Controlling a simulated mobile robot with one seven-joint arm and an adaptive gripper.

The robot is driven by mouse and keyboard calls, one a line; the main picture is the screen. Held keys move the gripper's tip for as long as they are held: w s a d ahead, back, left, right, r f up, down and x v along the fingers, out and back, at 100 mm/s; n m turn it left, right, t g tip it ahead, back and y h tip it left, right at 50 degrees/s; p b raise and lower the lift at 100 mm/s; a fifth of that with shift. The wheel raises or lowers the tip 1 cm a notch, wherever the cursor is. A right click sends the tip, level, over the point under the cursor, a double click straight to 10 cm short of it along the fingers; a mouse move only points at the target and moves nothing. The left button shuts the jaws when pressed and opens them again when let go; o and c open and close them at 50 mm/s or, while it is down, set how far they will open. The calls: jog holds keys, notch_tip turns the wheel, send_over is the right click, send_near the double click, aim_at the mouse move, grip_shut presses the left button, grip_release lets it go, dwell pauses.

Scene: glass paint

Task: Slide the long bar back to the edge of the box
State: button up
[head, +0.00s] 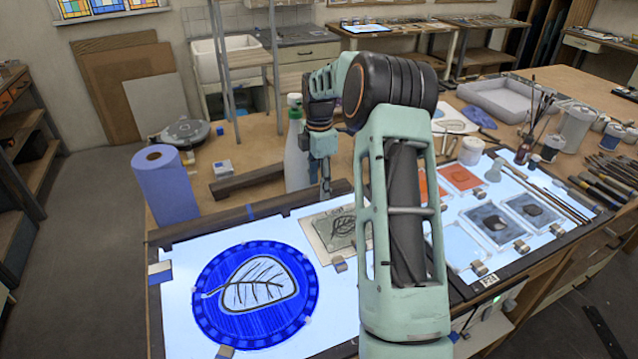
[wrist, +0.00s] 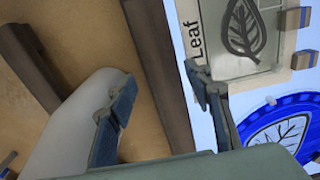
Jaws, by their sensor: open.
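A long dark wooden bar (head: 247,181) lies on the table behind the light box, apart from its back frame (head: 240,217). In the wrist view the bar (wrist: 27,68) runs along the left, and the box's dark back frame (wrist: 165,85) runs between my fingers. My gripper (head: 325,192) points down near the back frame, to the right of the bar. It also shows in the wrist view (wrist: 160,95), open with nothing between its fingertips but the view of the frame and table beyond. My arm hides part of the box in the head view.
A white bottle (head: 297,150) stands between the bar and my gripper, close to the left finger in the wrist view (wrist: 80,115). A blue paper roll (head: 163,185) stands left of the bar. A leaf sheet (head: 330,233) and a blue leaf disc (head: 212,305) lie on the box.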

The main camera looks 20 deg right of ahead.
notch_tip(320, 180, up, 12)
dwell(0.4)
dwell(0.3)
